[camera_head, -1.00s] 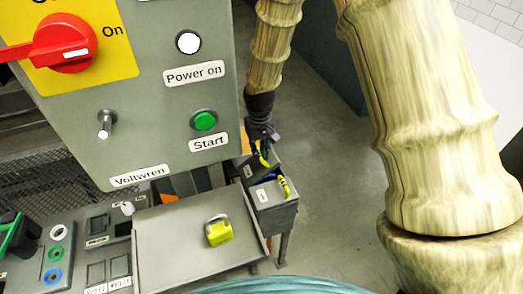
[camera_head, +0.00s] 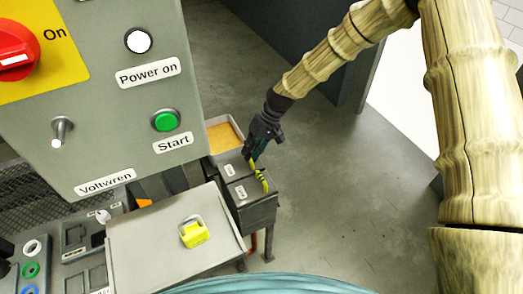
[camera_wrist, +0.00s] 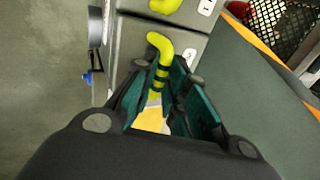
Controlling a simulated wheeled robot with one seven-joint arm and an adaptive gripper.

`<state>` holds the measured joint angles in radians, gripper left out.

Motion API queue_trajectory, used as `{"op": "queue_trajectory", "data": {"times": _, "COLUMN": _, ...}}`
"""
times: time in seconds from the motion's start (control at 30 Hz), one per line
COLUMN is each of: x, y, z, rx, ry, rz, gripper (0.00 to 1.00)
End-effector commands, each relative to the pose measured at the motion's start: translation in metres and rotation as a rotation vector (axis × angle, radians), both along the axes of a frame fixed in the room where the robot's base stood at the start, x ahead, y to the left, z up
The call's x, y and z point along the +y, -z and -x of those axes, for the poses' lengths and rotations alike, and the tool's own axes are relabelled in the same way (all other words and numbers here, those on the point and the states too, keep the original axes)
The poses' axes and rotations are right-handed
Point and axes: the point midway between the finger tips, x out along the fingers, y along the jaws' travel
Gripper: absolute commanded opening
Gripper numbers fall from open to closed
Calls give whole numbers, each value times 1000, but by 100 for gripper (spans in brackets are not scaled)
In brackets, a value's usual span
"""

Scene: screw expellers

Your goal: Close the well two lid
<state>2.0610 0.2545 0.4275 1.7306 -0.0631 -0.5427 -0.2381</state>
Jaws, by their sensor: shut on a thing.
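A grey box of wells stands beside the machine, with two grey labelled lids. The near lid (camera_head: 240,192) lies flat with a yellow black-striped handle (camera_head: 262,180). The lid behind it (camera_head: 229,167) looks level with the near one; a small gap cannot be ruled out. Its yellow striped handle (camera_wrist: 160,60) sits between the fingers in the wrist view. My gripper (camera_head: 255,157) is shut on that handle, and the fingers hide its lower part. The label numbers are too small to read in the head view.
Behind the lids an open well (camera_head: 222,136) shows orange-yellow contents. The control panel (camera_head: 90,110) stands close on the left. Floor to the right is clear.

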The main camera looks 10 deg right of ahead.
Motion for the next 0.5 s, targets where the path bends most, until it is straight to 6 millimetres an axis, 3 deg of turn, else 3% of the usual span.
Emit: {"op": "queue_trajectory", "data": {"times": 0.5, "x": 2, "y": 14, "z": -1, "rx": 4, "ry": -14, "rz": 7, "gripper": 0}}
